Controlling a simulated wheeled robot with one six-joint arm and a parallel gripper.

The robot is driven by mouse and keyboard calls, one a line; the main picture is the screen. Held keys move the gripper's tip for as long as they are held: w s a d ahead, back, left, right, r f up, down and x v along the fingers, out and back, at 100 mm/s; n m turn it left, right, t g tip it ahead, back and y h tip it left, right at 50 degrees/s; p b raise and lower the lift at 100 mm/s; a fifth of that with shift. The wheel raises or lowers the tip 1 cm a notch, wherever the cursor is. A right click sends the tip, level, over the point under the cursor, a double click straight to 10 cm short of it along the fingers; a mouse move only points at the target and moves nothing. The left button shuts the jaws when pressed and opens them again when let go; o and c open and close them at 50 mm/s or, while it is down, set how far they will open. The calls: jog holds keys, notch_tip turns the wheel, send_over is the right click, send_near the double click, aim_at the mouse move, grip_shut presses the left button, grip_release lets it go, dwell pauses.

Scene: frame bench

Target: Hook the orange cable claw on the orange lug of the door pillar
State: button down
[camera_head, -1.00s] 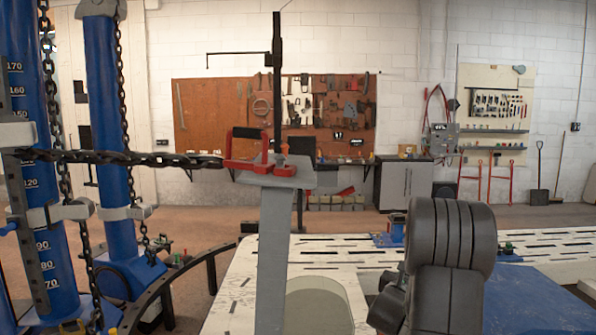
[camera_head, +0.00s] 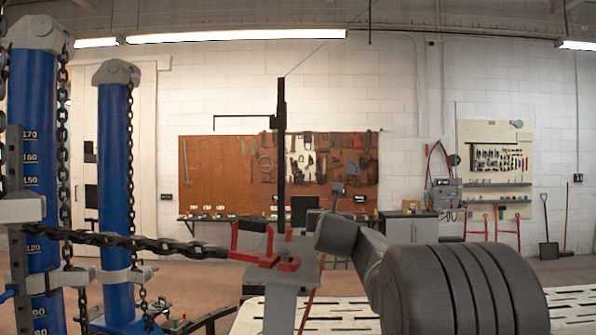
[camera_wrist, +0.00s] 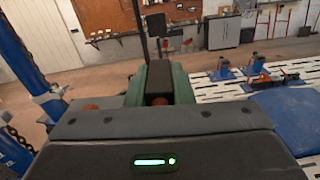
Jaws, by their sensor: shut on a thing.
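The door pillar (camera_head: 287,312) is the grey post in the middle of the head view. A small orange lug (camera_head: 289,235) stands on its top plate. My gripper (camera_wrist: 158,84) has green and black fingers closed around a dark piece in the wrist view. I take this as the orange cable claw; its shape is mostly hidden. In the head view my grey arm reaches from the lower right to just right of the pillar top. Its fingers are not clear there.
A taut chain (camera_head: 130,243) runs from a blue tower (camera_head: 117,180) on the left to the pillar top. A slotted white bench (camera_head: 350,312) lies behind my arm. Blue clamps (camera_wrist: 222,70) stand on the bench at the right in the wrist view.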

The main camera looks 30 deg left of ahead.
jog(key=s+a+r+n+g+y+p, duration=0.1)
jog(key=s+a+r+n+g+y, duration=0.1)
jog(key=s+r, duration=0.5)
notch_tip(320, 180, up, 4)
jog(key=a+y, duration=0.1)
jog(key=a, duration=0.1)
jog(key=shift+s+a+p, duration=0.3)
jog(key=shift+s+a, duration=0.05)
jog(key=shift+s, duration=0.05)
jog(key=shift+s+d+r, duration=0.1)
jog(key=shift+s+a+f+b, duration=0.1)
jog(key=shift+a+f+b, duration=0.1)
jog(key=shift+f+b, duration=2.1)
jog(key=shift+s+a+f+b, duration=0.15)
jog(key=shift+f+b, duration=1.55)
jog(key=shift+f, duration=1.2)
jog(key=c, duration=1.2)
grip_release()
